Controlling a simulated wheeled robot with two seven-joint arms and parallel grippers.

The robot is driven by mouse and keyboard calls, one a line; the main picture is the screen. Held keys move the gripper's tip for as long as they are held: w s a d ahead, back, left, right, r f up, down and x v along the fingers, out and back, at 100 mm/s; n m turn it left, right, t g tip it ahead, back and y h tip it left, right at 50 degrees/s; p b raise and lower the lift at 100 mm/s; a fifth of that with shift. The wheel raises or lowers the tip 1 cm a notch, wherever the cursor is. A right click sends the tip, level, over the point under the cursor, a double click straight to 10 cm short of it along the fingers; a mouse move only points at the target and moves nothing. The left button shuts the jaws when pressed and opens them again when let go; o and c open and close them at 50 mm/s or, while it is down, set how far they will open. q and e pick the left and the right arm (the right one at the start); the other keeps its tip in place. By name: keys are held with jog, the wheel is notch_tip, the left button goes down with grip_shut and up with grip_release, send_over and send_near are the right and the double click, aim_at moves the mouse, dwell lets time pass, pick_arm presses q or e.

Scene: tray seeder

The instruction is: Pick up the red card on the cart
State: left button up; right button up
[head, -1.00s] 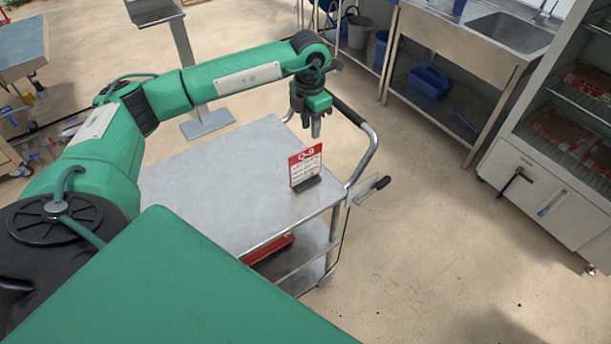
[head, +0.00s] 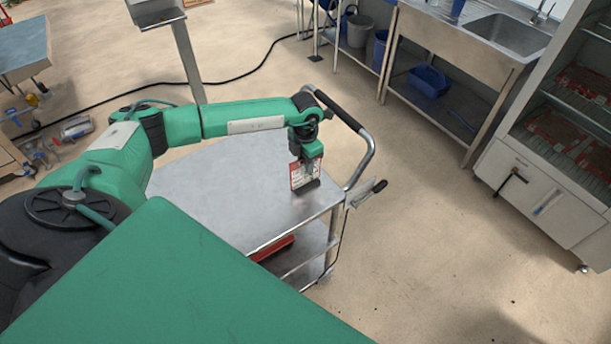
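The red and white card (head: 298,178) stands upright in a dark holder at the right end of the cart's (head: 225,190) metal top. My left gripper (head: 308,170) points down at the card and covers its upper right part. The fingers overlap the card in the head view. I cannot tell whether they touch it or are closed on it. My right gripper is not in view.
The cart's handle (head: 338,112) rises just behind and right of my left gripper. A red object (head: 272,248) lies on the cart's lower shelf. A sink bench (head: 470,60) and a glass-fronted cabinet (head: 545,190) stand at the right. The floor between is clear.

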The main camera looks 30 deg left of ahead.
pick_arm(q)
jog(key=shift+f, duration=0.65)
grip_shut()
